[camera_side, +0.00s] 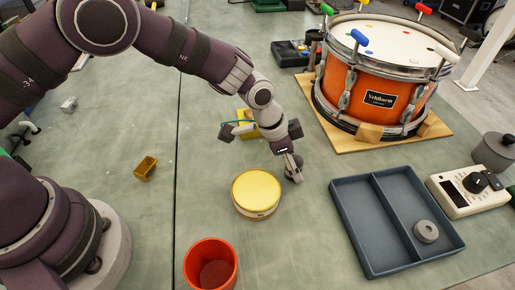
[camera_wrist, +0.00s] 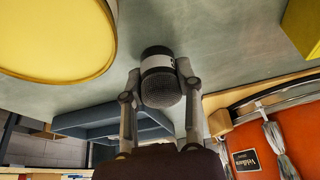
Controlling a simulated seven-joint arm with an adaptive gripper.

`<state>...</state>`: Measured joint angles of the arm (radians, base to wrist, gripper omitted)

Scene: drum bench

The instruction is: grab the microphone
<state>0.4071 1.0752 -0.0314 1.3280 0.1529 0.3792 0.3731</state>
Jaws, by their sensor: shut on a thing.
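The microphone (camera_wrist: 161,88) shows in the wrist view, with a dark mesh head, a pale band and a dark far end. My gripper (camera_wrist: 159,74) is shut on it, one finger on each side. In the side view my gripper (camera_side: 293,168) points down near the bench top, between the yellow-topped round drum and the tray. There the microphone is mostly hidden by the fingers. I cannot tell whether it touches the bench.
The yellow-topped drum (camera_side: 256,190) stands close on the left, with a red cup (camera_side: 211,265) nearer the front. A divided blue-grey tray (camera_side: 360,232) lies to the right, holding a grey roll (camera_side: 426,231). A large orange drum (camera_side: 370,85) stands behind on a wooden board (camera_side: 345,142).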

